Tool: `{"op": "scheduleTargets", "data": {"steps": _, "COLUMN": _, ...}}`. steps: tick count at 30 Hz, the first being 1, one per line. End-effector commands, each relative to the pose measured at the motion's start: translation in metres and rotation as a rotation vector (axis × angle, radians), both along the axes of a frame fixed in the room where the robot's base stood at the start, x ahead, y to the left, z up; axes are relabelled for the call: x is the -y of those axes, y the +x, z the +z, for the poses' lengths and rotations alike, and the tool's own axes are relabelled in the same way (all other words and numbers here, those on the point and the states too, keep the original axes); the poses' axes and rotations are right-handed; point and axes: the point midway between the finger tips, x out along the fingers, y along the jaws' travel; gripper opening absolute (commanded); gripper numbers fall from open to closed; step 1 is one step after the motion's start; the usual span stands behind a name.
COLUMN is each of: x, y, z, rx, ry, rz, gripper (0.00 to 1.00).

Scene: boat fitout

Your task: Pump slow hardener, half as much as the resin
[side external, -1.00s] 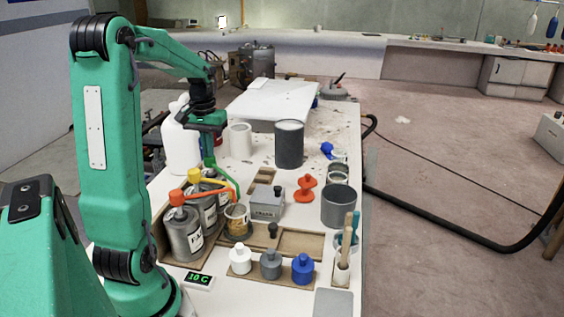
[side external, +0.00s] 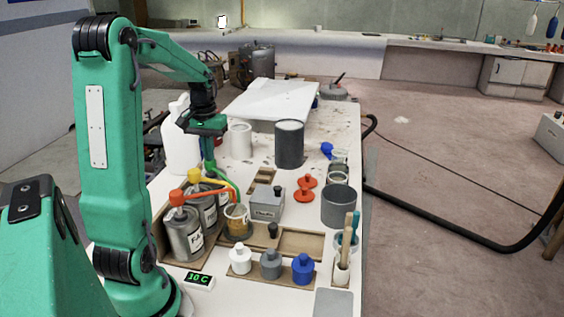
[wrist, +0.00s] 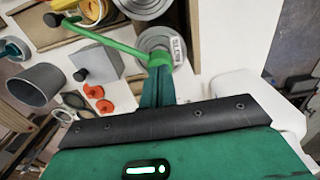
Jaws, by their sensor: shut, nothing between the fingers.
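Three grey cans stand in a wooden rack at the left of the bench. The front can (side external: 185,236) has a red pump (side external: 176,198) and lettering that seems to begin "Fa". A yellow pump (side external: 194,175) is behind it. The green pump's spout (side external: 228,183) reaches toward a clear cup (side external: 237,219) with amber contents, on a dark round base. My gripper (wrist: 164,84) is shut and empty, its fingers at the green pump head (wrist: 172,58) in the wrist view. Whether they press on it I cannot tell. The green pump's can (wrist: 158,38) is partly hidden.
A grey box (side external: 268,205) and red discs (side external: 305,181) lie right of the cup. White, grey and blue bottles (side external: 302,268) stand in front. A display (side external: 199,280) reads 10 C. A white jug (side external: 181,145) stands close behind the pumps.

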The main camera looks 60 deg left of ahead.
Motion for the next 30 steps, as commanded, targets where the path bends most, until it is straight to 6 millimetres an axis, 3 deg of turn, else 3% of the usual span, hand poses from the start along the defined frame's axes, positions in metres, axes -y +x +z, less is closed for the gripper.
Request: {"op": "scheduleTargets", "data": {"steps": 30, "x": 0.000, "y": 0.000, "z": 0.038, "rx": -0.001, "ry": -0.001, "rz": 0.000, "gripper": 0.00}}
